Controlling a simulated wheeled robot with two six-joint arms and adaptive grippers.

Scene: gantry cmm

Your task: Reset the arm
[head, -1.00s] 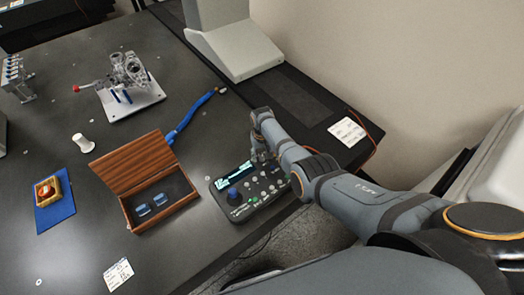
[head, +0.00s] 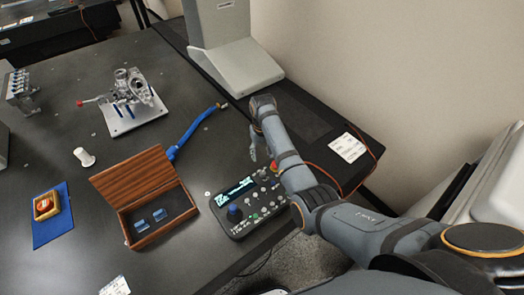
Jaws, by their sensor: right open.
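My right arm comes in from the lower right. Its gripper (head: 252,143) is open and empty, just above the far edge of the black control box, apart from its buttons. The control box (head: 247,204) has a lit screen, a blue knob, several small buttons and a red button at its upper right. Part of the gripper is hidden behind my own wrist. My left gripper is not in view.
An open wooden case (head: 135,181) with small blue blocks lies left of the control box. A metal part on a white plate (head: 136,113), a white spool (head: 85,157) and a blue mat (head: 51,228) stand further left. A grey column base (head: 238,66) stands behind.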

